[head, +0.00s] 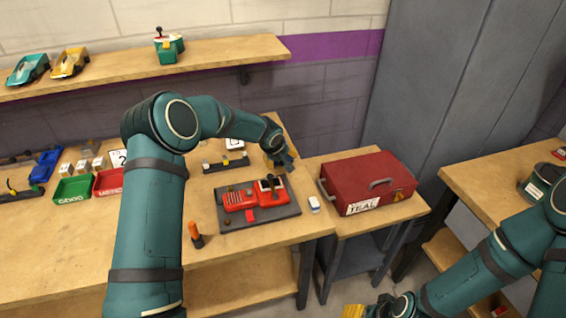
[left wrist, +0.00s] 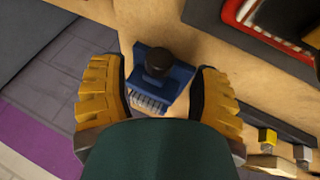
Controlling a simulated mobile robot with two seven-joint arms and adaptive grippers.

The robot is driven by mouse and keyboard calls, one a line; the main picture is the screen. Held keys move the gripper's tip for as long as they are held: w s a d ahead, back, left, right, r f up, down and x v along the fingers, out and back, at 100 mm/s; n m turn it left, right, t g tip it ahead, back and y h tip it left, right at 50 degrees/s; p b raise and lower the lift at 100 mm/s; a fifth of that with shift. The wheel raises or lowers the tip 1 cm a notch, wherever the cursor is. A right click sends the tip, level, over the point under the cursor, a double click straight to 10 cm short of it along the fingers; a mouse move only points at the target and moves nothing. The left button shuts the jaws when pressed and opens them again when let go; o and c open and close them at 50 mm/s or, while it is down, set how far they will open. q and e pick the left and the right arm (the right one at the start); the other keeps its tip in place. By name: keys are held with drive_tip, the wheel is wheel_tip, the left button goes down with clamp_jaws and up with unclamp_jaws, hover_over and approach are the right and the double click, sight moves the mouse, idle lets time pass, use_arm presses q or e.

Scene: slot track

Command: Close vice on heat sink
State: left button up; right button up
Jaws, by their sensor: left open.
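A blue vice (left wrist: 178,90) with a black knob (left wrist: 158,62) stands on the wooden bench in the left wrist view. A grey finned heat sink (left wrist: 148,103) sits at its near side, partly hidden by my wrist; I cannot tell whether the jaws touch it. My left gripper (left wrist: 158,85) is open, its yellow fingers on either side of the vice and apart from the knob. In the head view my left gripper (head: 279,160) is at the back right of the bench, and the vice is hidden there. My right gripper (head: 354,311) is at the bottom edge, mostly cut off.
A dark board (head: 233,220) with a red car chassis lies in front of my left gripper. A red toolbox (head: 366,180) stands on the right. An orange-handled tool (head: 195,234) stands near the front edge. Green (head: 72,190) and red bins (head: 108,183) are on the left.

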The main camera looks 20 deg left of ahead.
use_arm(q)
drive_tip(key=shift+x, duration=1.5)
clamp_jaws()
drive_tip(key=shift+d+b, duration=0.1)
drive_tip(key=shift+b, duration=0.2)
drive_tip(key=shift+d+g+y+b, duration=0.1)
drive_tip(key=shift+g+y+b, duration=0.3)
drive_tip(key=shift+y, duration=0.2)
drive_tip(key=shift+m+g+y, duration=0.3)
drive_tip(key=shift+g+y, duration=0.2)
drive_tip(key=shift+y, duration=0.1)
drive_tip(key=shift+w+m+g+y+b, duration=0.1)
drive_tip(key=shift+m+g+y+b, duration=0.25)
drive_tip(key=shift+g+y, duration=0.85)
drive_tip(key=shift+y, duration=0.4)
